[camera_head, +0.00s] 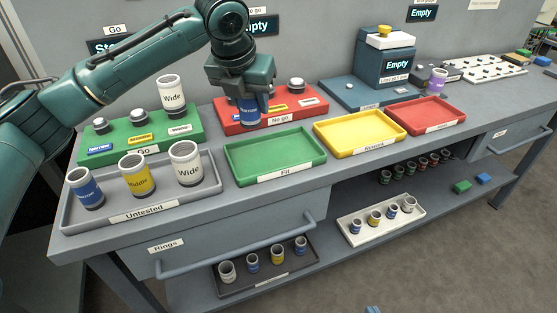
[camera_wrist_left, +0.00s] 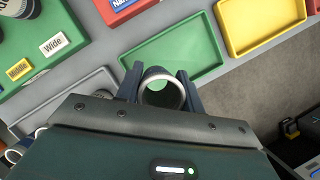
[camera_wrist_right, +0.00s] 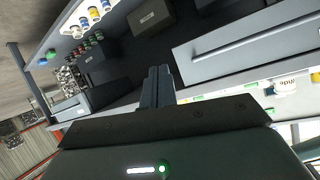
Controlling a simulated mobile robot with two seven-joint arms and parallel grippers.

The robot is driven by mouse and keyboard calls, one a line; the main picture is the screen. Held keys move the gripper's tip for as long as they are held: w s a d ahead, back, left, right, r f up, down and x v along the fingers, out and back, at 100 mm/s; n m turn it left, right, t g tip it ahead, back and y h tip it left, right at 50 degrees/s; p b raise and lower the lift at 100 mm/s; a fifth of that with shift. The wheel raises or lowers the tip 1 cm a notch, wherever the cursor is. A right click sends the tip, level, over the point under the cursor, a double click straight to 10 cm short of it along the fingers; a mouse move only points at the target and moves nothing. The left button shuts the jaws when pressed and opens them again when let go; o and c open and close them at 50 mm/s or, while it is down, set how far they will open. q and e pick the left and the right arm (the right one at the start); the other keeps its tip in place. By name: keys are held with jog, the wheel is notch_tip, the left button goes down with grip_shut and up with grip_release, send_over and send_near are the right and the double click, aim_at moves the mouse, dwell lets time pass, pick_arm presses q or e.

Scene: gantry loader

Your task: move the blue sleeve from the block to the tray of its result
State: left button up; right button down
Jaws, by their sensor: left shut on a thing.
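My left gripper (camera_head: 250,98) is shut on the blue sleeve (camera_head: 249,112), in front of the red "No go" block (camera_head: 280,112) in the head view. The sleeve's pale rim (camera_wrist_left: 146,76) shows between the fingers in the left wrist view; green shows through its bore, so no post is inside it. The green "Fit" tray (camera_head: 240,171), yellow "Rework" tray (camera_head: 360,146) and red tray (camera_head: 430,126) are empty.
The grey "Untested" tray (camera_head: 75,218) holds blue, yellow and white sleeves. The green "Go" block (camera_head: 190,136) carries a white "Wide" sleeve (camera_head: 171,92). A blue device (camera_head: 385,65) reads "Empty". A drawer handle (camera_head: 240,248) juts from the bench front.

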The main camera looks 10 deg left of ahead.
aim_at(246, 122)
pick_arm(q)
notch_tip(246, 122, down, 10)
jog(key=shift+r+b, duration=0.1)
jog(key=shift+b, duration=0.55)
jog(key=o, duration=1.2)
jog(key=shift+f, duration=0.2)
jog(key=p+v, duration=0.1)
jog(key=v, duration=1.1)
jog(key=shift+r, duration=0.2)
jog(key=shift+w, duration=0.1)
